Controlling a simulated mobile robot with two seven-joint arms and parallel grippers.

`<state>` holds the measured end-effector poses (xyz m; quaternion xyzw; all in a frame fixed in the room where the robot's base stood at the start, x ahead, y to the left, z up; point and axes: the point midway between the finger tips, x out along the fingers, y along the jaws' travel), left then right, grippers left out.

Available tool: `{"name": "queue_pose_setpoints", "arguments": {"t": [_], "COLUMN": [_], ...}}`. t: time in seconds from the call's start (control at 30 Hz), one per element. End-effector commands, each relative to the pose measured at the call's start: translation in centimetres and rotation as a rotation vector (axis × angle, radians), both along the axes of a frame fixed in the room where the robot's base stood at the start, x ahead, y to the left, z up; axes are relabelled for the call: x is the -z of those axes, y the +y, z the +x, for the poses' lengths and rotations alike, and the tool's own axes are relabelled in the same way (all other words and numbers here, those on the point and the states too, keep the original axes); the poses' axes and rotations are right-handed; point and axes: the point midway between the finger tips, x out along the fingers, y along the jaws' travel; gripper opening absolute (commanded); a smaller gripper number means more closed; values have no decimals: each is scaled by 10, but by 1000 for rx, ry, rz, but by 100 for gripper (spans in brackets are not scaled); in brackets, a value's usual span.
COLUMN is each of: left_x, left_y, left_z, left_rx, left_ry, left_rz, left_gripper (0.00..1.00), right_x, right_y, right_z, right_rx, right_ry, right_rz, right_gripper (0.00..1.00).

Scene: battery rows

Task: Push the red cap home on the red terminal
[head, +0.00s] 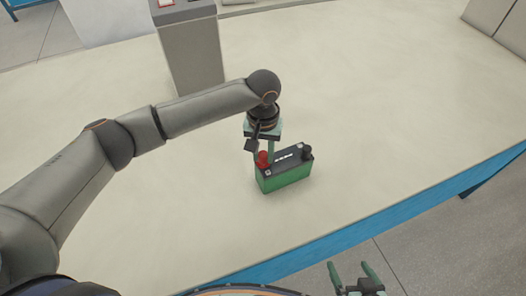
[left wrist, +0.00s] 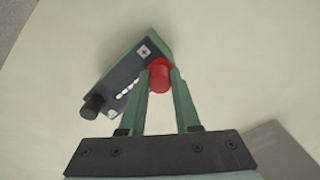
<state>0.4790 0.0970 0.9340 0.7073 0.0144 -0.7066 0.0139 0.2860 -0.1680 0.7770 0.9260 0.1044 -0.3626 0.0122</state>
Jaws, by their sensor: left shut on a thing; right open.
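A battery (head: 285,178) with a green body and black top stands on the table; it also shows in the left wrist view (left wrist: 125,72). The red cap (head: 262,161) is upright at the battery's left end, beside the plus mark in the left wrist view (left wrist: 160,76). My left gripper (head: 266,155) points down over that end and is shut on the red cap, one finger on each side. The red terminal is hidden under the cap, and I cannot tell how far down the cap sits. My right gripper (head: 352,268) is open and empty, low in the head view, beyond the table's front edge.
A black cap or post (head: 306,153) stands at the battery's other end. A grey box-like stand (head: 192,55) is at the back of the table (head: 400,95). The blue front edge (head: 400,214) is near the battery. The table to the right is clear.

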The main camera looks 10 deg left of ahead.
Motion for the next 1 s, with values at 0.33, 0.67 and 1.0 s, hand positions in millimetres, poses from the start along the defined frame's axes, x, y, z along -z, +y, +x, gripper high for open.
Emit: {"name": "queue_pose_setpoints", "arguments": {"t": [0.33, 0.67, 1.0], "left_x": [5, 7, 7], "left_y": [0, 0, 0], "left_z": [0, 0, 0], "left_rx": [0, 0, 0], "left_ry": [0, 1, 1], "left_rz": [0, 1, 0], "left_gripper": [0, 0, 58], "right_x": [0, 0, 0], "right_y": [0, 0, 0], "right_z": [0, 0, 0], "right_rx": [0, 0, 0], "right_ry": [0, 0, 0], "right_rz": [0, 0, 0], "right_gripper": [100, 100, 100]}}
